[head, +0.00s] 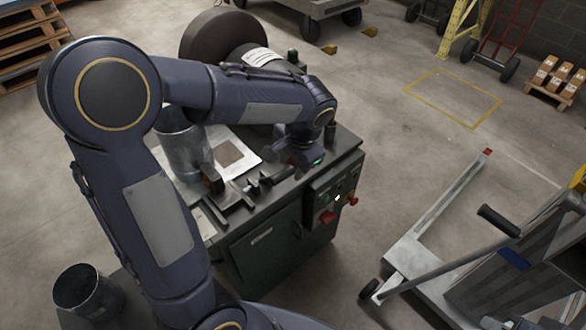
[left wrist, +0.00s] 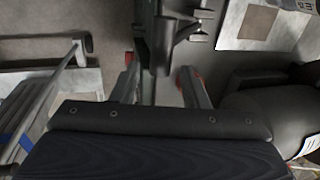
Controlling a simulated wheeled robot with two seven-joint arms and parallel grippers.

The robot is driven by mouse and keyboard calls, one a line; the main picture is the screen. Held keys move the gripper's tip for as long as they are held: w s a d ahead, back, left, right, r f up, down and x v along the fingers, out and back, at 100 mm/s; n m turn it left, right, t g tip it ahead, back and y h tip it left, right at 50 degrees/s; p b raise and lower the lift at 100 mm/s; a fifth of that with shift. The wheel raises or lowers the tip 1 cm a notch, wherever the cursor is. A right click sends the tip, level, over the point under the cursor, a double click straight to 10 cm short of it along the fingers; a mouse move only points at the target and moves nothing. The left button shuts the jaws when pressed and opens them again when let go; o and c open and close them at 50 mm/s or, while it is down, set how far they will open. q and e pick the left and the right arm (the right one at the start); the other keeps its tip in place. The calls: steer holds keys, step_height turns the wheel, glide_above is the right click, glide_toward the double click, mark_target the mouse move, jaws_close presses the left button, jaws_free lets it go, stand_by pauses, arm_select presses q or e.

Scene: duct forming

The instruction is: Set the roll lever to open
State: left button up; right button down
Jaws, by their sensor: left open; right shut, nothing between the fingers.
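My left gripper (head: 300,158) is above the right end of the green machine (head: 262,250), with its fingers hard to make out in the head view. In the left wrist view the open left gripper (left wrist: 162,84) has one finger on each side of a dark rounded handle (left wrist: 162,42), which looks like the roll lever. I cannot tell whether either finger touches it. In the head view a short dark bar (head: 273,177) beside the gripper may be the same lever. The lever's setting cannot be read. My right gripper is not in view.
A control panel with a red knob (head: 327,216) is on the machine's right front. A grey metal cylinder (head: 183,152) and a white sheet (head: 240,158) are on its top. The floor between is clear.

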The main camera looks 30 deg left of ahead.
mark_target(290, 168)
arm_select(q)
steer(key=shift+x, duration=1.65)
steer(key=shift+c, duration=0.4)
jaws_close()
